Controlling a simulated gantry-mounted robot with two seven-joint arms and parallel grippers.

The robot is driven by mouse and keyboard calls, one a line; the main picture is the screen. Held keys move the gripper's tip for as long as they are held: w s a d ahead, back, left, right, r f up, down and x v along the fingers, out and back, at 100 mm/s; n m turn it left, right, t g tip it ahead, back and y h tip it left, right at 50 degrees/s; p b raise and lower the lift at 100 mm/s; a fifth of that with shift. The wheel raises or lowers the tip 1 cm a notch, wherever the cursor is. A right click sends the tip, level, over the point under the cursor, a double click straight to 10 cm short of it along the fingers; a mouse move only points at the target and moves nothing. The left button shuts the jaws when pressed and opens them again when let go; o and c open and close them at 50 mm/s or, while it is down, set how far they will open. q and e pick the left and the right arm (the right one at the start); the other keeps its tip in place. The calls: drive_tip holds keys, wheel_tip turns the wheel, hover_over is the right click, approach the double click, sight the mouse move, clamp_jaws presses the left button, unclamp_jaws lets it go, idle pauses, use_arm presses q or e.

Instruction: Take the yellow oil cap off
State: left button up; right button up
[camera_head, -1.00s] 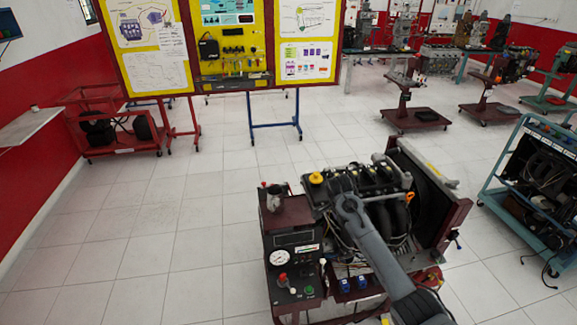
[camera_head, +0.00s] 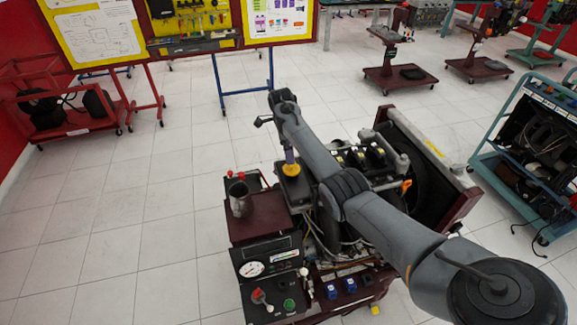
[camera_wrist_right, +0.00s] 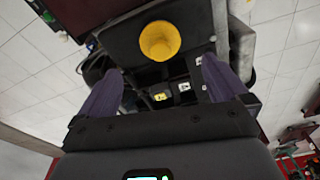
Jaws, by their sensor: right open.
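The yellow oil cap (camera_head: 291,169) sits on the black engine cover (camera_head: 294,186) at the left end of the engine trainer. My right arm reaches over the engine from the right. My right gripper (camera_head: 289,156) points down just above the cap, and its purple fingers partly overlap it. In the right wrist view the cap (camera_wrist_right: 160,40) lies beyond and roughly between the open fingertips (camera_wrist_right: 163,66). The fingers are apart with nothing between them; contact with the cap cannot be seen. My left gripper is not in view.
The radiator frame (camera_head: 440,205) is to the right. A teal trolley (camera_head: 535,150) stands at far right.

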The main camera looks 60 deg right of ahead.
sight(291, 166)
drive_tip(key=shift+s+f, duration=0.2)
drive_tip(key=shift+f, duration=0.95)
drive_tip(key=shift+s+d+f+b, duration=0.15)
drive_tip(key=shift+d+f, duration=0.05)
drive_tip(key=shift+f, duration=1.25)
drive_tip(key=shift+s+d+f+b, duration=0.1)
drive_tip(key=shift+d+f+b, duration=0.05)
drive_tip(key=shift+f, duration=1.25)
drive_tip(key=c, duration=1.1)
drive_tip(key=shift+r, duration=0.2)
